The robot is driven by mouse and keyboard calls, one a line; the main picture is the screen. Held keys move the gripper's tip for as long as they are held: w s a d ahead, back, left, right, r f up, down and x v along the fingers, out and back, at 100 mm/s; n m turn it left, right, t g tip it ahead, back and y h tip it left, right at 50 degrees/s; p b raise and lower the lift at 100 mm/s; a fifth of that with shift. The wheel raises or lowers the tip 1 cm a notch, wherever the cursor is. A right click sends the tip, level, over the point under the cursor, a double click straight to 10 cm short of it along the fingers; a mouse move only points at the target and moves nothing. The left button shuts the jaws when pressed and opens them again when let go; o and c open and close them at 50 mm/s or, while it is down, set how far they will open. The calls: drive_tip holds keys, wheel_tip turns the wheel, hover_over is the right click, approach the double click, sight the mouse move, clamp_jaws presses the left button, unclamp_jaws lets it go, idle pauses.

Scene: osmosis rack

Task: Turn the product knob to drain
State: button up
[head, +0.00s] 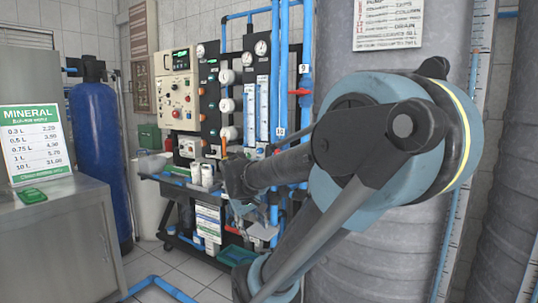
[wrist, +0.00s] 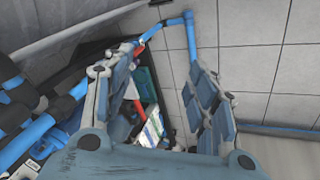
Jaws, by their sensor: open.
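The osmosis rack stands left of centre in the head view, with a dark panel (head: 213,100) carrying gauges, white round knobs (head: 227,105) and flow tubes. Its labels are too small to read, so I cannot tell which control is the product knob. My gripper (wrist: 148,78) is open and empty in the wrist view, with one finger on each side. It points down past the rack toward the floor, and no knob shows between its fingers. In the head view my forearm crosses in front of the rack's right side and hides part of it.
A cream control box (head: 176,90) is on the rack's left. Blue pipes (head: 284,60) run up its right side. A blue tank (head: 97,150) and a metal counter (head: 55,235) with a price sign (head: 36,140) stand left. A blue floor pipe (head: 160,285) crosses the tiles.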

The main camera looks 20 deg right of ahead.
drive_tip(key=w+d+r+n+t+h, duration=0.1)
drive_tip(key=w+r+n+t+h, duration=0.2)
drive_tip(key=w, duration=0.9)
drive_tip(key=w+d+r+n+h, duration=0.15)
drive_tip(key=w+r, duration=0.35)
drive_tip(key=w, duration=0.7)
drive_tip(key=w+r+n+t+h, duration=0.2)
drive_tip(key=w+r+n+h, duration=0.15)
drive_tip(key=w, duration=0.95)
drive_tip(key=w+d+r+h, duration=0.1)
drive_tip(key=w+d+h, duration=0.1)
drive_tip(key=d, duration=0.4)
drive_tip(key=w+d+r+g+h, duration=0.1)
drive_tip(key=d+r+h, duration=0.1)
drive_tip(key=d, duration=0.4)
drive_tip(key=w+d+r+h, duration=0.1)
drive_tip(key=w+d+h, duration=0.1)
drive_tip(key=d+h, duration=0.2)
drive_tip(key=d, duration=0.3)
drive_tip(key=shift+w+r+m, duration=0.3)
drive_tip(key=shift+w+r, duration=0.05)
drive_tip(key=shift+r, duration=0.05)
drive_tip(key=c, duration=1.1)
